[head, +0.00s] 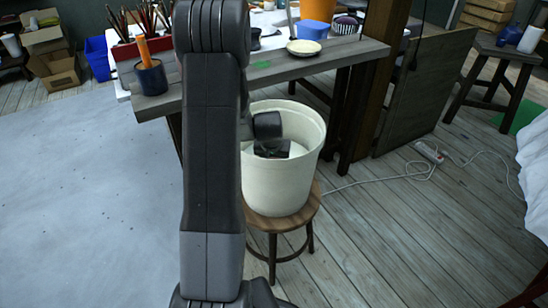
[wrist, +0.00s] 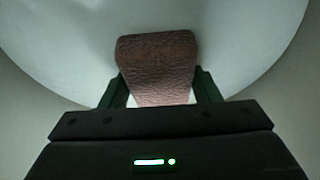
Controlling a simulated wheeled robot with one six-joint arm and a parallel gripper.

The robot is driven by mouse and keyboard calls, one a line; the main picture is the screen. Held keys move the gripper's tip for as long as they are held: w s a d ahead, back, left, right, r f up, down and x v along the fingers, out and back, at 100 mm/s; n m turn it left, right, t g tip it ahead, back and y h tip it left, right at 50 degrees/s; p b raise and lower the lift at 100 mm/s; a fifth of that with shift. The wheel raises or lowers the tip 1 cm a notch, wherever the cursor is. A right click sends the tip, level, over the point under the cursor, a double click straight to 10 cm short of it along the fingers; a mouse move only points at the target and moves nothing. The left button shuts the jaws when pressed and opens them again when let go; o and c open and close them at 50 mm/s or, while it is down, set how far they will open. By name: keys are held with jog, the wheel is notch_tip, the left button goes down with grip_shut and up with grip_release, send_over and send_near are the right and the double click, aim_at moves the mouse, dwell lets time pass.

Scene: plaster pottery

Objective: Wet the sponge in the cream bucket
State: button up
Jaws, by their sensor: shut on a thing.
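The cream bucket (head: 283,180) stands upright on a small round wooden stool (head: 304,213), partly hidden behind my arm. My gripper (head: 272,150) reaches down inside the bucket, below its rim. In the wrist view my gripper (wrist: 158,98) is shut on the sponge (wrist: 156,62), a brownish-red block with a rough surface, with a finger on each side of it. Pale white liquid or the bucket's floor lies below the sponge. I cannot tell whether the sponge touches it. In the head view the sponge is hidden.
A wooden worktable (head: 345,52) stands just behind the bucket, carrying a dark blue cup (head: 151,78), a small dish (head: 303,48) and a blue container (head: 311,30). A white cable with a power strip (head: 429,152) lies on the floor at right. Open floor lies to the left.

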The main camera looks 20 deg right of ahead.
jog(key=shift+s+a+f, duration=0.1)
jog(key=shift+s+a, duration=0.05)
jog(key=shift+s, duration=0.05)
jog(key=shift+w+r+p, duration=0.15)
jog(key=shift+r+p, duration=6.85)
jog(key=shift+r, duration=3.9)
jog(key=shift+r, duration=0.1)
notch_tip(320, 180, up, 4)
jog(key=shift+f+p, duration=0.1)
jog(key=shift+p, duration=1.15)
